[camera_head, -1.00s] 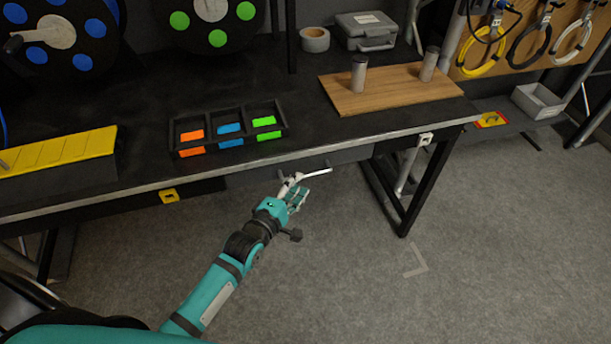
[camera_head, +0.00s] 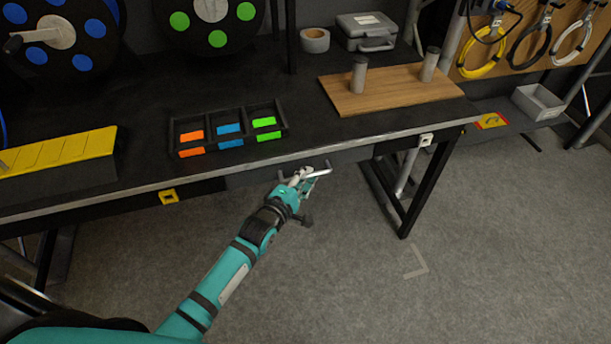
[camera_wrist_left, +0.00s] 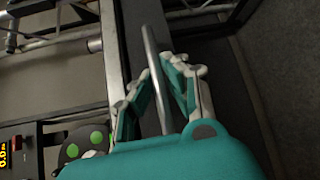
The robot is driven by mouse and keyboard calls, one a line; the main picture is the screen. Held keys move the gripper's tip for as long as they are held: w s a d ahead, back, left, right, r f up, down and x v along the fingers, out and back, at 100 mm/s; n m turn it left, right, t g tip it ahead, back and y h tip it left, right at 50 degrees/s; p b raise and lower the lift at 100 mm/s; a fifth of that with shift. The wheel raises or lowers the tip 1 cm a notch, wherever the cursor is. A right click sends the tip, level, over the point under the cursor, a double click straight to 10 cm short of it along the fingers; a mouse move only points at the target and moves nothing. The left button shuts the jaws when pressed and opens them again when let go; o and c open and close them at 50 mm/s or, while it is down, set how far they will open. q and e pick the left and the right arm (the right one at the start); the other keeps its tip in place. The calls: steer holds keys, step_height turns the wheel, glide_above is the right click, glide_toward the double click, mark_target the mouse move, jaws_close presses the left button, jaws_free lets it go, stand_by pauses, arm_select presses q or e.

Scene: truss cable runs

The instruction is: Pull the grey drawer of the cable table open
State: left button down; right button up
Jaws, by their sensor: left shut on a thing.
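The grey drawer (camera_head: 350,157) sits under the front edge of the cable table (camera_head: 330,145), its front close beneath the tabletop. Its pale bar handle (camera_head: 322,172) stands out from the front. My left gripper (camera_head: 305,180) is at the handle, shut on it. In the left wrist view the bar handle (camera_wrist_left: 150,55) runs lengthwise between the two fingers of my left gripper (camera_wrist_left: 160,85). The fingers hide part of the handle in the head view. My right gripper is not in view.
A three-slot tray (camera_head: 229,140) of coloured pieces and a wooden board (camera_head: 390,90) with two posts lie on the tabletop. A black table leg (camera_head: 420,190) stands right of the drawer. The floor (camera_head: 350,270) in front is clear.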

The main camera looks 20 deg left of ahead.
arm_select(q)
steer(key=shift+r, duration=0.1)
stand_by(0.3)
steer(key=shift+s+d+p, duration=0.3)
steer(key=shift+s+p, duration=0.05)
steer(key=shift+p, duration=0.05)
steer(key=s+d+p, duration=0.3)
steer(key=s+d, duration=0.2)
steer(key=s, duration=0.3)
steer(key=s+d+p, duration=0.3)
steer(key=s+d, duration=0.3)
steer(key=s, duration=0.3)
steer(key=shift+d+p, duration=0.25)
steer(key=shift+p, duration=0.1)
steer(key=shift+r, duration=0.1)
steer(key=c, duration=1.4)
jaws_free()
steer(key=shift+s, duration=0.1)
